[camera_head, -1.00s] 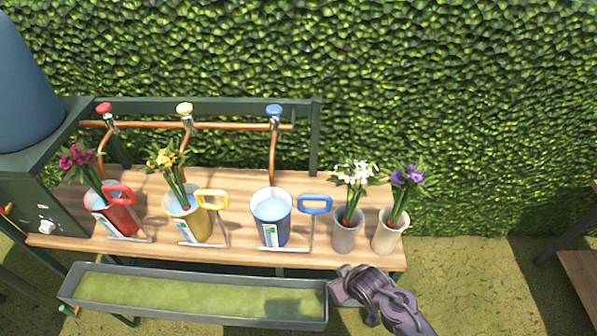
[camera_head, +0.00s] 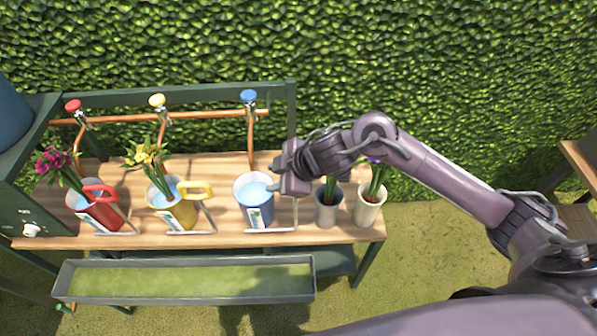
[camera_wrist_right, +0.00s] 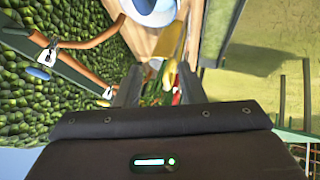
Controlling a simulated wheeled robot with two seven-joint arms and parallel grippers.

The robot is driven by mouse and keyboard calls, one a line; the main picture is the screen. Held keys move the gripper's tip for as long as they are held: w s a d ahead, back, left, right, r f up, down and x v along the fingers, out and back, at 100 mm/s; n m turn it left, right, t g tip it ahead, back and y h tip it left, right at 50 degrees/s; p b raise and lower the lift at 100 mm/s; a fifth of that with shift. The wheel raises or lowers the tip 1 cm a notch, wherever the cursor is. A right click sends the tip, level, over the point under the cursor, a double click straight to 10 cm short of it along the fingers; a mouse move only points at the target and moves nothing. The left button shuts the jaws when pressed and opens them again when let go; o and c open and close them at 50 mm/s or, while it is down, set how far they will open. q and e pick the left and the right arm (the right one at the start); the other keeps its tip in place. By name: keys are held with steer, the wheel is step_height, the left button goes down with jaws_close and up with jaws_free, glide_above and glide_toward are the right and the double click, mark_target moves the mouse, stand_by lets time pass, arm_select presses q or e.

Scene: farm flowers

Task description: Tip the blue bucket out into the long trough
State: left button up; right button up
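The blue bucket (camera_head: 257,214) stands upright on the wooden bench, with water inside and a white label on its front. Its rim also shows at the top of the right wrist view (camera_wrist_right: 150,8). My right gripper (camera_head: 281,182) is at the bucket's right side, where its handle is hidden behind the gripper. In the right wrist view the dark fingers (camera_wrist_right: 158,88) are apart, with the yellow bucket and flowers showing between them. I cannot tell whether they touch the handle. The long grey trough (camera_head: 190,298), green inside, lies in front of the bench. My left gripper is not in view.
The yellow bucket (camera_head: 176,215) and red bucket (camera_head: 102,214) hold flowers to the left. A grey pot (camera_head: 328,211) and a cream pot (camera_head: 368,210) stand close on the right, partly under my arm. A copper pipe (camera_head: 200,114) with taps runs behind.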

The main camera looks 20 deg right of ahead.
steer(key=d+r+g+h, duration=0.2)
steer(key=d, duration=0.7)
steer(key=x, duration=0.5)
steer(key=p+x, duration=0.1)
steer(key=x, duration=0.1)
steer(key=shift+s+a+f, duration=0.15)
steer(key=shift+f, duration=0.25)
jaws_close()
